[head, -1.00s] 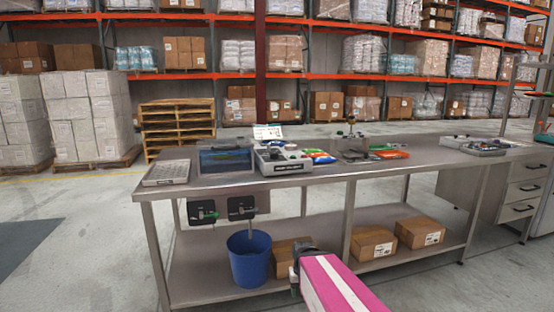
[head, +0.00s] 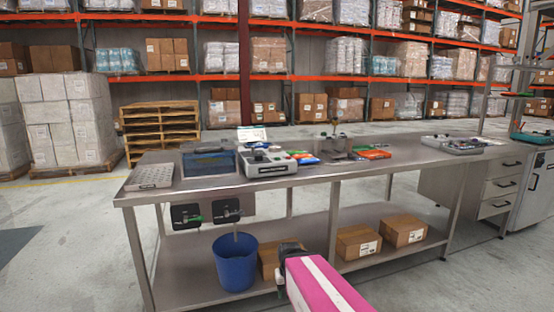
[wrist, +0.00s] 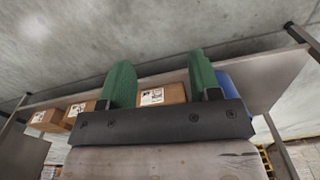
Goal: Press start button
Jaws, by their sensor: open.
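A grey-white bench machine (head: 265,160) with a dark label on its front stands on the steel workbench (head: 330,178), left of the bench's middle. It is the likeliest place of a start button, but I cannot make out a button at this size. In the wrist view my gripper (wrist: 160,80) shows two green fingers standing well apart, with nothing between them that it holds. Its camera faces the bench's lower shelf and a cardboard box behind the fingers. In the head view my arm is low at the bottom, in front of the bench; the fingers do not show there.
On the bench are a perforated tray (head: 152,177), a blue-fronted case (head: 208,162), coloured packets (head: 303,157) and a parts tray (head: 452,144). A blue bin (head: 235,265) and cardboard boxes (head: 358,242) are on the lower shelf. Open floor lies left of the bench.

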